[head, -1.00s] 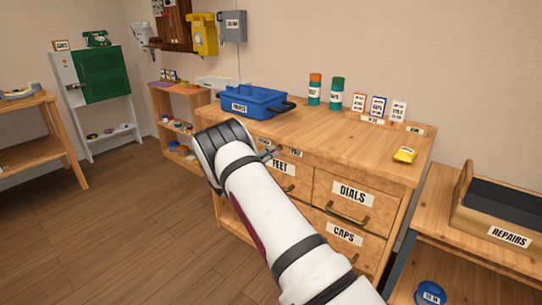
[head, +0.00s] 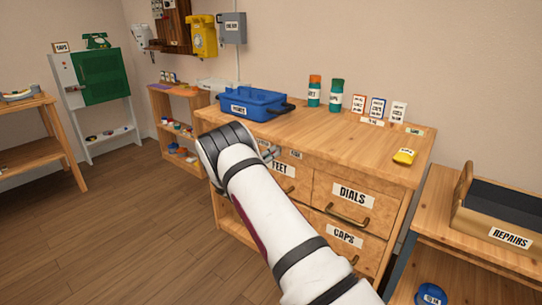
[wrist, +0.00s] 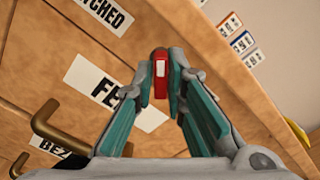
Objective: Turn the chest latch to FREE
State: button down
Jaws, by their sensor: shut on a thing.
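The chest latch (wrist: 161,75) shows in the wrist view as a small red piece with a white mark and a brownish rounded end. My gripper (wrist: 161,82) has its two fingertips on either side of it, shut on it. A label ending in "TCHED" (wrist: 104,12) lies up and left of the latch in this tilted view. No FREE label can be read there. In the head view my gripper (head: 272,152) is at the chest's upper front, largely hidden behind my arm. The latch cannot be made out there.
The wooden chest (head: 330,150) has drawers marked FEET, DIALS (head: 345,197) and CAPS, with protruding brass handles. A blue crate (head: 252,104), two jars, several cards and a yellow item (head: 403,157) stand on top. A REPAIRS box (head: 500,225) is at right.

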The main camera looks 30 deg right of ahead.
jog(key=shift+f+m+b, duration=0.1)
jog(key=shift+m+b, duration=3.5)
jog(key=shift+m, duration=5.1)
jog(key=c, duration=2)
grip_release()
jog(key=shift+o, duration=0.2)
jog(key=v, duration=1.2)
